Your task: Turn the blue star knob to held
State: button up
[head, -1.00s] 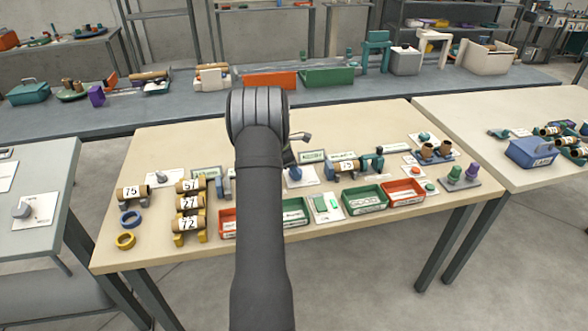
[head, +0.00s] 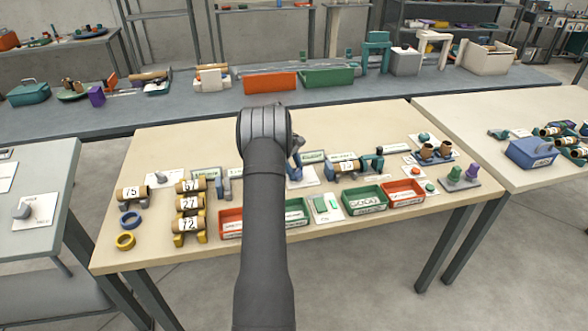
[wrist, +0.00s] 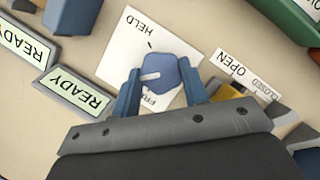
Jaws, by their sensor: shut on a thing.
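The blue star knob (wrist: 168,72) stands on a white plate (wrist: 118,55) in the wrist view. The plate reads HELD at its far edge, with a short dark tick beside it, and a partly covered FREE on the near side. The knob's white pointer line aims left in the picture, at neither word squarely. My gripper (wrist: 160,83) has its two blue fingers on either side of the knob, shut on it. In the head view my arm hides most of the knob and fingers; part of the plate (head: 308,178) shows beside it.
Two READY signs (wrist: 80,97) stand left of the plate in the wrist view. An OPEN/CLOSED label (wrist: 245,76) with a yellow part lies close on the right. In the head view, a red bin (head: 231,222), green bins (head: 364,199) and tube stands (head: 190,203) crowd the table.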

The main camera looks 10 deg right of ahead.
jog(key=m+y, duration=0.1)
jog(key=m, duration=0.2)
jog(key=m+g+y, duration=0.1)
jog(key=m, duration=0.3)
jog(key=shift+w+d+y, duration=0.1)
jog(key=shift+d+y, duration=0.1)
jog(key=shift+y, duration=0.1)
jog(key=m+y, duration=0.1)
jog(key=m, duration=0.3)
jog(key=shift+d+m+y, duration=0.15)
jog(key=shift+m+y, duration=0.85)
jog(key=shift+m, duration=1.1)
jog(key=o, duration=1)
jog(key=shift+c, duration=0.2)
jog(key=v, duration=0.7)
jog(key=shift+r, duration=0.3)
jog(key=shift+d, duration=0.1)
jog(key=shift+f, duration=0.15)
